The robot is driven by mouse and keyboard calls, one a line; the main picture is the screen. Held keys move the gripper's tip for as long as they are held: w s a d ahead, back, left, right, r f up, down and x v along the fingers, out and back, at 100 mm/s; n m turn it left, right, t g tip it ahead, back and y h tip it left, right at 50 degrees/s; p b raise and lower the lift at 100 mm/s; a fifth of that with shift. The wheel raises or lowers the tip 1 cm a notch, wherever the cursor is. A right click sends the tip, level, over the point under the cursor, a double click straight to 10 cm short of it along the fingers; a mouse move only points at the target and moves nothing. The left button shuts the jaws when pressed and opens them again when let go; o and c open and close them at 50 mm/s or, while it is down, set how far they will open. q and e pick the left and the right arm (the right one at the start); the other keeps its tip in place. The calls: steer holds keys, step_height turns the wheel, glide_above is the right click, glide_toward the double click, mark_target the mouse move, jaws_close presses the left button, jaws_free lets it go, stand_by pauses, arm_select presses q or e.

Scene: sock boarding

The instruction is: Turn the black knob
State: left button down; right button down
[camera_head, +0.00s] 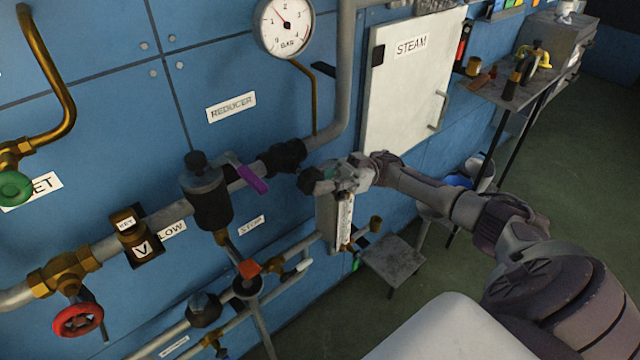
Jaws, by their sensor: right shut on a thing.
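The black knob (308,180) sits in front of the grey pipe, just below and right of a black pipe fitting (286,157). My right gripper (326,182) reaches in from the right and is shut on the knob. The fingers hide the knob's right side, and its turn angle cannot be read. My left gripper is not in view.
A pressure gauge (285,25) hangs above. A purple lever (249,178) and a dark cylinder (206,190) are left of the knob. A white STEAM cabinet (408,85) is behind my arm. A red handwheel (78,320) is lower left. Green floor is open at right.

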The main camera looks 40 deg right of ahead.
stand_by(0.3)
steer(key=c, duration=1)
jaws_free()
steer(key=shift+c, duration=0.2)
step_height(320, 180, up, 10)
steer(key=shift+f, duration=0.1)
